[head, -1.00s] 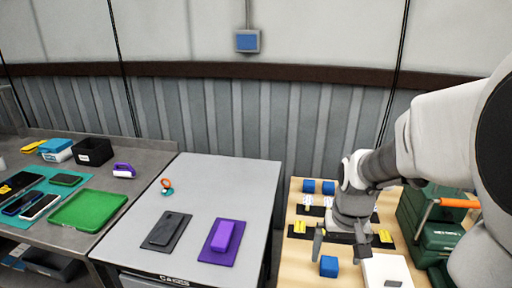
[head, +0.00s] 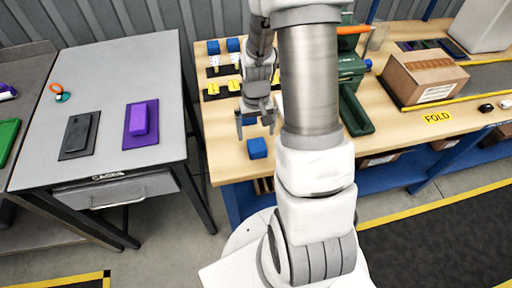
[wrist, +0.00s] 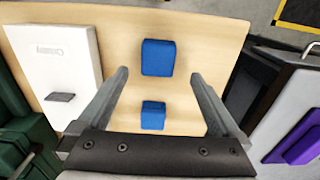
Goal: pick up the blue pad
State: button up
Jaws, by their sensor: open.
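Several small blue blocks stand on the wooden table; I cannot tell for sure which is the blue pad. One blue block (head: 257,148) lies near the table's front edge, just in front of my gripper (head: 254,127). In the wrist view this blue block (wrist: 158,57) shows just beyond the fingertips. A second blue block (wrist: 153,115) shows between the fingers, partly covered by my gripper in the head view (head: 249,120). My gripper is open and empty, pointing down above the table. Two more blue blocks, left (head: 213,47) and right (head: 233,45), stand at the back.
A white box (wrist: 58,60) lies beside the blue blocks in the wrist view. Green cases (head: 351,75) and a carton (head: 425,75) stand farther right. Yellow blocks (head: 213,88) sit behind my gripper. A grey table (head: 100,180) with a purple pad (head: 140,122) is left, across a gap.

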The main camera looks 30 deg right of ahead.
aim_at(257, 145)
jog(key=shift+s+d+f, duration=0.1)
jog(key=shift+s+f, duration=0.05)
jog(key=shift+f, duration=3.6)
jog(key=c, duration=1)
jog(key=shift+r, duration=0.1)
